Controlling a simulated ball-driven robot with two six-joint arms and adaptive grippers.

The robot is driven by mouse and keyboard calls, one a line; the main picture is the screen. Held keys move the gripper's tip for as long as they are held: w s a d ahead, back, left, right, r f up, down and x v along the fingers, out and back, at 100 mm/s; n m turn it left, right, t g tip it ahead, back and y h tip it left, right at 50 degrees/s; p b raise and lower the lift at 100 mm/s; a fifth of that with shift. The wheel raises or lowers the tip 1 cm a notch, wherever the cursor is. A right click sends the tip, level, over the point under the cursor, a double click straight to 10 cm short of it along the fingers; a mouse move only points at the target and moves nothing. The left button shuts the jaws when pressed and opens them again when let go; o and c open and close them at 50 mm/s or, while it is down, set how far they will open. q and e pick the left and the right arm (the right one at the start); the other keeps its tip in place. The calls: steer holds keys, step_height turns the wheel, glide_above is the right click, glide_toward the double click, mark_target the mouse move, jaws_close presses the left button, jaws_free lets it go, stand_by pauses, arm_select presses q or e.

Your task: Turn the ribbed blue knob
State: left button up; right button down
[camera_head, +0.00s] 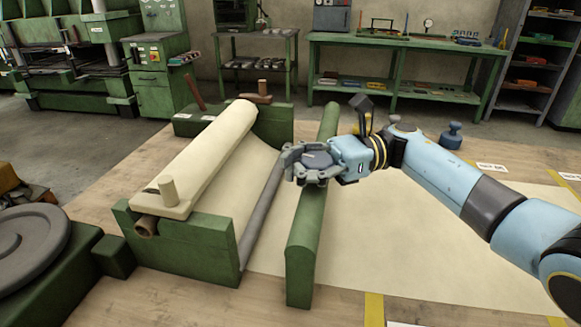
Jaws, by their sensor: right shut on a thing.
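My right gripper (302,166) reaches in from the right, above the long green bar (303,245) beside the roller. Its fingers are closed around a dark blue-grey round thing (318,159), which looks like the blue knob. The fingers cover much of it, and its ribs cannot be made out. How it joins the green bar is hidden. My left gripper is not in view.
A cream sheet roll (205,150) lies in a green stand (185,250), its sheet running under a grey roller (262,215) onto the table. A small blue weight-like object (451,136) stands at the back right. Green workbenches line the wall.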

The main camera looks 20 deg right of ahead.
steer(key=shift+w+d+m+t, duration=0.2)
steer(key=shift+m+t, duration=0.3)
steer(key=shift+t, duration=0.2)
steer(key=shift+w+d+f+m+t+h+p, duration=0.1)
steer(key=shift+w+d+m+t+h+p, duration=0.4)
steer(key=shift+m+t+h, duration=1.8)
steer(key=shift+w+d+f+m+t+h+p, duration=0.1)
steer(key=shift+w+d+m+t+h+p, duration=0.35)
steer(key=shift+m+t+h, duration=1.9)
steer(key=shift+w+d+f+m+t+h+p, duration=0.1)
steer(key=shift+w+d+m+t+h+p, duration=0.4)
steer(key=shift+m+t+h, duration=1.75)
steer(key=shift+d+t, duration=0.1)
steer(key=shift+t, duration=0.2)
steer(key=c, duration=1.7)
jaws_free()
steer(key=o, duration=0.4)
steer(key=shift+s+r, duration=0.15)
steer(key=shift+s, duration=0.1)
steer(key=o, duration=0.4)
steer(key=shift+w+r, duration=0.1)
steer(key=shift+w, duration=0.1)
